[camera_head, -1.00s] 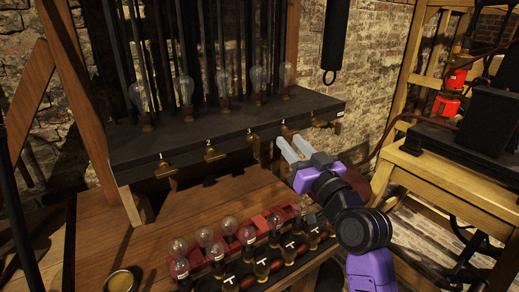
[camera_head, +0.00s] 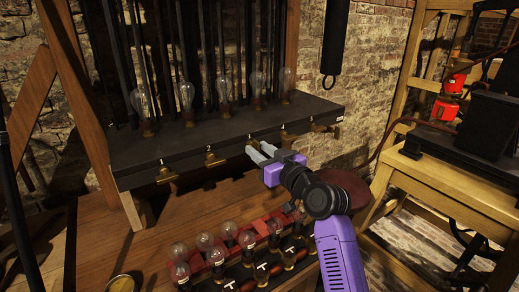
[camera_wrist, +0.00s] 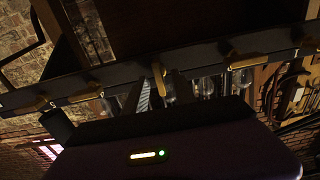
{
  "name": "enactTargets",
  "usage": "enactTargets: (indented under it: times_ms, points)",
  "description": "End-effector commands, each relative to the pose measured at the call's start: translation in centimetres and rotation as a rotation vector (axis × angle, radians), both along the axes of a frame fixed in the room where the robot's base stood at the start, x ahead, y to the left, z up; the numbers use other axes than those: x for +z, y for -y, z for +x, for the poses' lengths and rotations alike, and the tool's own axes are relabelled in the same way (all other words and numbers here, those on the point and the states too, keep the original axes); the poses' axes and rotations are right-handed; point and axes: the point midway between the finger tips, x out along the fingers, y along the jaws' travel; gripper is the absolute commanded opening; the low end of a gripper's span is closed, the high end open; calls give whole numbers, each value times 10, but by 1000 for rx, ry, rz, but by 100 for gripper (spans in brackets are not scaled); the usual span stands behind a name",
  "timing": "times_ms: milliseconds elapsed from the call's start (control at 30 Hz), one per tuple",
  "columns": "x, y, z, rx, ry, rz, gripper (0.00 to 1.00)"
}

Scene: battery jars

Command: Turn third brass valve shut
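My gripper (camera_head: 258,149) is at the front edge of the dark shelf (camera_head: 225,130), just under the number 3. In the wrist view my gripper (camera_wrist: 160,92) has its two fingers apart, with the third brass valve (camera_wrist: 159,77) between their tips. I cannot tell whether either finger touches it. This valve's handle looks crosswise to the shelf edge, while its neighbours lie along it. In the head view the fingers largely hide the third valve. The first valve (camera_head: 166,175) and second valve (camera_head: 214,159) are at left; the fourth valve (camera_head: 290,137) is at right.
Glass jars or bulbs (camera_head: 187,96) stand on the shelf above the valves. A red rack (camera_head: 228,240) of small bulbs is on the wooden bench below my gripper. A wooden table (camera_head: 445,165) with a black box stands at right.

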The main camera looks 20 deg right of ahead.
Motion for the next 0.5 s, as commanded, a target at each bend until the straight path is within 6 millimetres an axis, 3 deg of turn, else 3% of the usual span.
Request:
enactTargets:
  times_ms: [267,433,500]
  points:
    - [0,-1,2,0,1,0,32]
    - [0,0,2,0,1,0,2]
    - [0,0,2,0,1,0,0]
